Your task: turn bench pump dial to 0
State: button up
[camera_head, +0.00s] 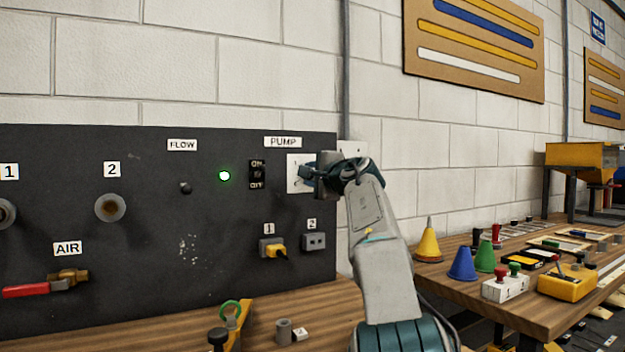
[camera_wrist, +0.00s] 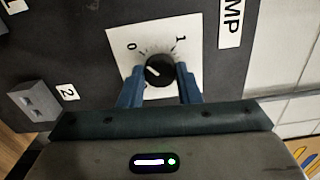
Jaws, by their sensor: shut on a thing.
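The pump dial (camera_wrist: 159,71) is a round black knob with a white pointer line, on a white plate (camera_wrist: 118,38) marked 0 and 1. In the wrist view the pointer aims up and left, toward the side of the 0 mark. My gripper (camera_wrist: 159,78) has its two blue fingers on either side of the knob, shut on it. In the head view my gripper (camera_head: 308,172) is at the plate (camera_head: 293,173) under the PUMP label (camera_head: 283,142). There my gripper hides the dial.
Left of the dial on the dark panel (camera_head: 150,200) are an ON/OFF switch (camera_head: 257,175) and a lit green lamp (camera_head: 224,176). Below are socket 1 with a yellow plug (camera_head: 274,248) and socket 2 (camera_head: 314,242). Cones and boxes stand on the right bench (camera_head: 460,290).

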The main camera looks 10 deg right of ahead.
jog(key=shift+n, duration=0.5)
jog(key=o, duration=1)
jog(key=shift+s, duration=0.1)
jog(key=b+v, duration=0.4)
jog(key=v, duration=0.9)
jog(key=shift+s+d, duration=0.15)
jog(key=shift+s, duration=0.1)
jog(key=shift+r, duration=0.1)
